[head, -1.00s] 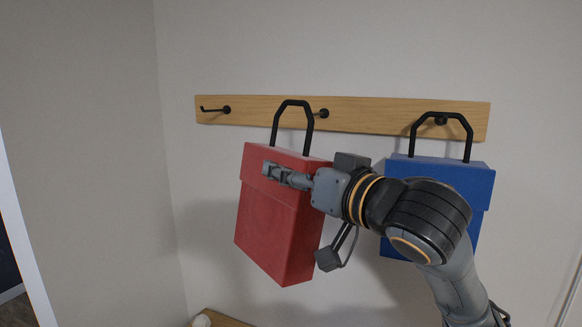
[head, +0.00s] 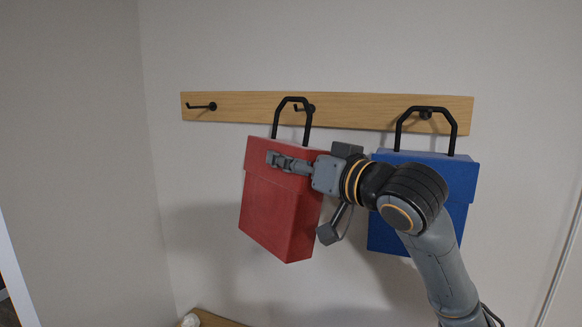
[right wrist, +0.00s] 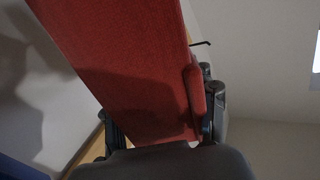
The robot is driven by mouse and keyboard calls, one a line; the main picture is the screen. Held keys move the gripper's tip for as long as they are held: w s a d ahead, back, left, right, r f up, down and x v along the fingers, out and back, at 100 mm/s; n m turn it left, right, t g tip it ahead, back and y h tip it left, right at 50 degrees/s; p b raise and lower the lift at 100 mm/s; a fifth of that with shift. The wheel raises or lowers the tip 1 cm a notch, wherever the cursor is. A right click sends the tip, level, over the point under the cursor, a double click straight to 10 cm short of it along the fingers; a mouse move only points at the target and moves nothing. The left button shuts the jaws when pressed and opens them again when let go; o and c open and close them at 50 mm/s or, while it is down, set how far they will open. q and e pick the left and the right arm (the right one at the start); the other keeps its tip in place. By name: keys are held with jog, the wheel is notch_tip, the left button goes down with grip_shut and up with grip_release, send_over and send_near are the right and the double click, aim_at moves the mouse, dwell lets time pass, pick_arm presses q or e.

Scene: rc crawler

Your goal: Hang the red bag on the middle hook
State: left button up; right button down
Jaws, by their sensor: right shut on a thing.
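The red bag (head: 270,210) hangs in the air in front of the wall, slightly turned, its black handle loop (head: 292,99) upright. My right gripper (head: 275,160) is shut on its upper part; the right wrist view shows the red bag (right wrist: 125,70) between the fingers. The middle hook (head: 311,108) is on the wooden board (head: 250,106). Its tip shows inside the handle loop and its base just right of the loop's right leg. I cannot tell whether the handle is in front of the hook or around it. My left gripper is out of view.
A blue bag (head: 424,175) hangs by its handle at the right hook (head: 426,114), partly behind my right arm. The left hook (head: 203,106) is empty. A wooden surface (head: 215,319) with a white object (head: 190,321) shows at the bottom.

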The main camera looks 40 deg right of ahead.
jog(key=shift+w+d+b, duration=0.25)
jog(key=shift+w+d, duration=0.15)
jog(key=shift+d, duration=0.3)
jog(key=shift+w+d+b, duration=0.25)
jog(key=shift+w+d, duration=0.1)
jog(key=shift+d, duration=0.35)
jog(key=shift+w+d+f+b, duration=0.3)
jog(key=shift+d+f+b, duration=0.05)
jog(key=shift+d+f, duration=0.15)
